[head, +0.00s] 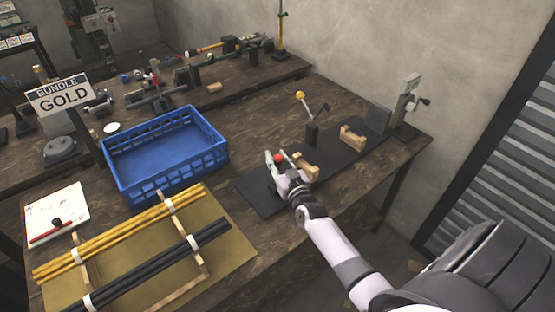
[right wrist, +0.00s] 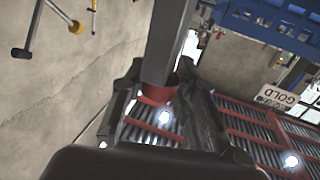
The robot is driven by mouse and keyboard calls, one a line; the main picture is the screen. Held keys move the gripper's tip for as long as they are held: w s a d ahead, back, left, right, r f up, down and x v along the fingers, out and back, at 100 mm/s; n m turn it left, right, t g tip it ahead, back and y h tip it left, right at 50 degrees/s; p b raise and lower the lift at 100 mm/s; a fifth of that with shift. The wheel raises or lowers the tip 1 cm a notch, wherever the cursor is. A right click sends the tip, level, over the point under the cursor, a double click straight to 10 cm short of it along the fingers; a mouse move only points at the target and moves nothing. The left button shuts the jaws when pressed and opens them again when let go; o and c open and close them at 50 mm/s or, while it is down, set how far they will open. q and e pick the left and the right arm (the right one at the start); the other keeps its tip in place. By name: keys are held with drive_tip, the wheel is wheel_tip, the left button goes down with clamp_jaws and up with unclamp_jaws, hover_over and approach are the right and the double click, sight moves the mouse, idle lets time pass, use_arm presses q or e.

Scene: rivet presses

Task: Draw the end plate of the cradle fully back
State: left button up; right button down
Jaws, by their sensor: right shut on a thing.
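The cradle is a long dark base (head: 262,195) on the bench with two wooden saddles, a near one (head: 306,167) and a far one (head: 353,138). A dark upright plate (head: 378,118) stands at its far right end. A red knob (head: 279,158) shows at the near left end, where my right gripper (head: 279,162) is. In the right wrist view, my right gripper (right wrist: 162,100) is shut on the red knob (right wrist: 162,88), with a grey bar (right wrist: 168,40) rising from it. My gripper hides most of the near end plate. My left gripper is out of view.
A blue crate (head: 165,160) stands left of the cradle. Yellow and black rods (head: 140,225) lie on a rack at the front left. A yellow-knobbed lever (head: 300,96) stands behind the cradle, and a small press (head: 405,105) at its far right.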

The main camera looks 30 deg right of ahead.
drive_tip(key=a+p, duration=0.2)
drive_tip(key=a, duration=0.5)
drive_tip(key=shift+s+a+p, duration=0.3)
drive_tip(key=shift+a+p, duration=0.05)
drive_tip(key=shift+a, duration=0.05)
drive_tip(key=shift+f, duration=0.1)
drive_tip(key=c, duration=1.7)
unclamp_jaws()
drive_tip(key=o, duration=0.4)
drive_tip(key=shift+a, duration=0.2)
drive_tip(key=shift+o, duration=0.4)
drive_tip(key=shift+d, duration=0.15)
